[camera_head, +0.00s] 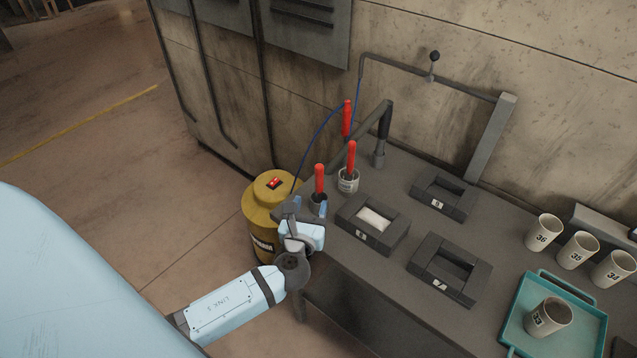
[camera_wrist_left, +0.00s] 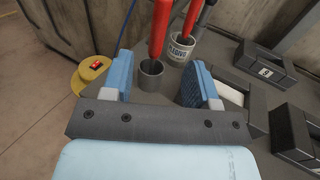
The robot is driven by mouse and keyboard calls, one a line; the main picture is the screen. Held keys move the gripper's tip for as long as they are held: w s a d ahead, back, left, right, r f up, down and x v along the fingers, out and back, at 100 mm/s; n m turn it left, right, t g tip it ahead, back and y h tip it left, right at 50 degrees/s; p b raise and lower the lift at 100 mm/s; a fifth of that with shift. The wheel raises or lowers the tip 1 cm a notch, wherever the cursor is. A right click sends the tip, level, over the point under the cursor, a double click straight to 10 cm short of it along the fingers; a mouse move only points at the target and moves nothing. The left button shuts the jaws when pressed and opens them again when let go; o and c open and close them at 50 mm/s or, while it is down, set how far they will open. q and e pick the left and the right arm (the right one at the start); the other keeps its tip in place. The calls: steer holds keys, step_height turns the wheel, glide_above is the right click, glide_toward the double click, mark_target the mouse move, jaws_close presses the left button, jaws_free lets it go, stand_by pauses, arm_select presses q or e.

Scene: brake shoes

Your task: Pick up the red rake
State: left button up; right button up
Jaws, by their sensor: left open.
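A red handle (camera_head: 319,178) stands upright in a dark grey cup (camera_head: 318,205) near the table's left edge. The handle also shows in the left wrist view (camera_wrist_left: 158,30), standing in the grey cup (camera_wrist_left: 151,78). A second red handle (camera_head: 351,158) stands in a white labelled cup (camera_head: 348,182) just behind. Their lower ends are hidden in the cups, so I cannot tell which is the rake. My left gripper (camera_head: 306,212) is open and empty at the grey cup. In the left wrist view its blue fingers (camera_wrist_left: 160,78) lie either side of the cup and handle. My right gripper is not in view.
A third red handle (camera_head: 347,119) with a blue hose is by the bent pipe. A yellow canister (camera_head: 262,205) stands left of the table. Black trays (camera_head: 447,270) lie right of the cups. Numbered cups (camera_head: 578,250) and a teal tray (camera_head: 590,325) are farther right.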

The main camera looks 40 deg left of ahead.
mark_target(318, 179)
arm_select(q)
steer(key=p+x, duration=0.1)
steer(key=x, duration=0.5)
steer(key=shift+w+r, duration=0.1)
steer(key=shift+w, duration=0.1)
steer(key=shift+p+x, duration=0.55)
steer(key=shift+x, duration=2.45)
steer(key=shift+a, duration=0.1)
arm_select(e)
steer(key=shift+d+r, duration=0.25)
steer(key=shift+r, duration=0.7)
arm_select(q)
steer(key=shift+s, duration=0.1)
steer(key=shift+c, duration=0.5)
steer(key=c, duration=0.9)
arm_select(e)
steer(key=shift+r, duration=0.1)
